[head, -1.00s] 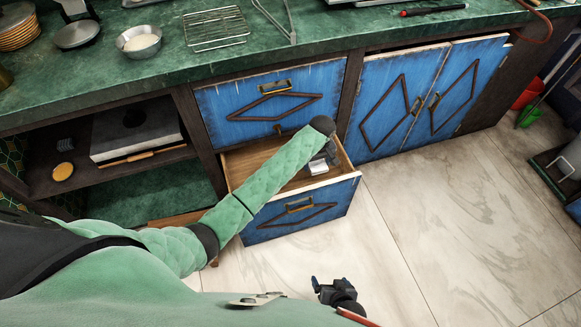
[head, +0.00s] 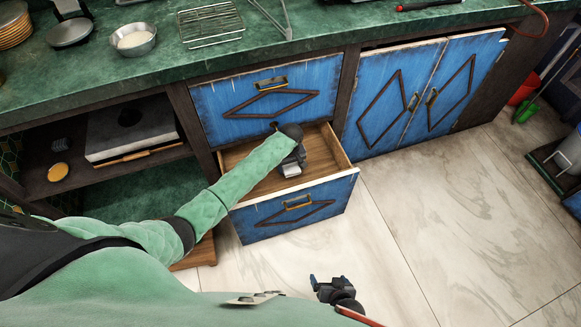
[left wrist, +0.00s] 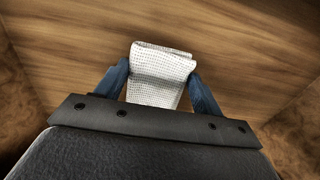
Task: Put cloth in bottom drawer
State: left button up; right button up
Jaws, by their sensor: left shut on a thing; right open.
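The bottom drawer (head: 297,208) is pulled open, with a blue front and a bare wooden inside. My left gripper (head: 291,170) is over the drawer, inside its outline. It is shut on a white, folded cloth (left wrist: 162,75), whose dotted weave shows between the two fingers in the left wrist view. The wooden drawer floor lies beyond the cloth there; I cannot tell whether the cloth touches it. In the head view only a small pale bit of the cloth (head: 291,171) shows. My right gripper (head: 326,287) is open and empty, low above the floor in front of the cabinet.
The closed top drawer (head: 268,104) is directly above the open one. The green counter (head: 160,75) overhangs both. Closed blue doors (head: 420,97) are to the right, and an open shelf (head: 75,180) to the left. The marble floor (head: 430,215) in front is clear.

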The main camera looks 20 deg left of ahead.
aim_at(291, 166)
pick_arm(q)
jog(key=shift+f, duration=0.25)
jog(key=shift+f, duration=0.1)
jog(key=o, duration=0.9)
jog(key=shift+r+p, duration=0.6)
jog(key=shift+r, duration=5.5)
